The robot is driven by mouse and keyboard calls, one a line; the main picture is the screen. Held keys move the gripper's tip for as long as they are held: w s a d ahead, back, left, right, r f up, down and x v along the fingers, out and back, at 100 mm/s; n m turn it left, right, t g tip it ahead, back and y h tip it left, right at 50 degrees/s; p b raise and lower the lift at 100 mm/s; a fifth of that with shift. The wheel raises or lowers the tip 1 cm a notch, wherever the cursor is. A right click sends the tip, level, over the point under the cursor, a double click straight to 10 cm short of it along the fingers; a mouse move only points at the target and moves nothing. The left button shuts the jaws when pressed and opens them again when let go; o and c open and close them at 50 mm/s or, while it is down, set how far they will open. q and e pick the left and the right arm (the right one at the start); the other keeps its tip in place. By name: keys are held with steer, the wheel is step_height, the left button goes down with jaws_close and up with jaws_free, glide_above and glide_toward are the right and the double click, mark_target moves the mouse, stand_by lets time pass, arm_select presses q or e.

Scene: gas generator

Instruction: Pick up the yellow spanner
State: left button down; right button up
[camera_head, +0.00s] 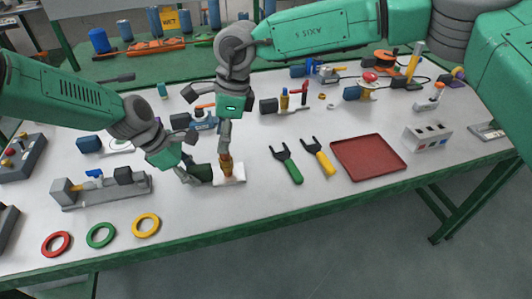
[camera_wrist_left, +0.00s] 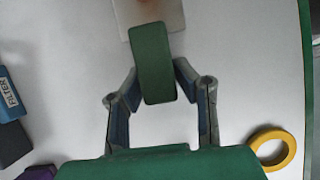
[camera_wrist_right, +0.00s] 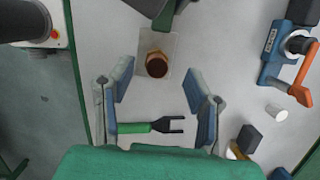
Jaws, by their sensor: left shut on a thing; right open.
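The yellow spanner (camera_head: 318,156) lies flat on the table, between the green-handled spanner (camera_head: 287,163) and the red tray (camera_head: 369,157). It does not show in either wrist view. My right gripper (camera_head: 210,138) is open and empty, above the table to the left of both spanners. In the right wrist view the green-handled spanner (camera_wrist_right: 150,127) shows below its open fingers (camera_wrist_right: 161,82). My left gripper (camera_head: 190,172) is shut on a green block (camera_wrist_left: 152,63), beside a pale plate (camera_head: 232,176) with an upright brass-coloured fitting (camera_head: 226,163).
Red (camera_head: 56,244), green (camera_head: 101,235) and yellow (camera_head: 146,225) rings lie near the front edge at left. A vise-like fixture (camera_head: 105,190) stands behind them. A white switch box (camera_head: 428,136) stands right of the tray. Table space in front of the spanners is clear.

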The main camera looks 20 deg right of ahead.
steer(key=w+d+n+t, duration=0.1)
steer(key=w+n+t, duration=0.3)
steer(key=w, duration=0.5)
steer(key=n+g+h, duration=0.3)
steer(key=n+g, duration=0.1)
steer(key=n, duration=1.2)
glide_above(322, 155)
step_height(322, 155, down, 5)
steer(key=shift+w+d+f, duration=0.1)
steer(key=shift+d, duration=0.05)
steer(key=shift+f, duration=3)
jaws_close()
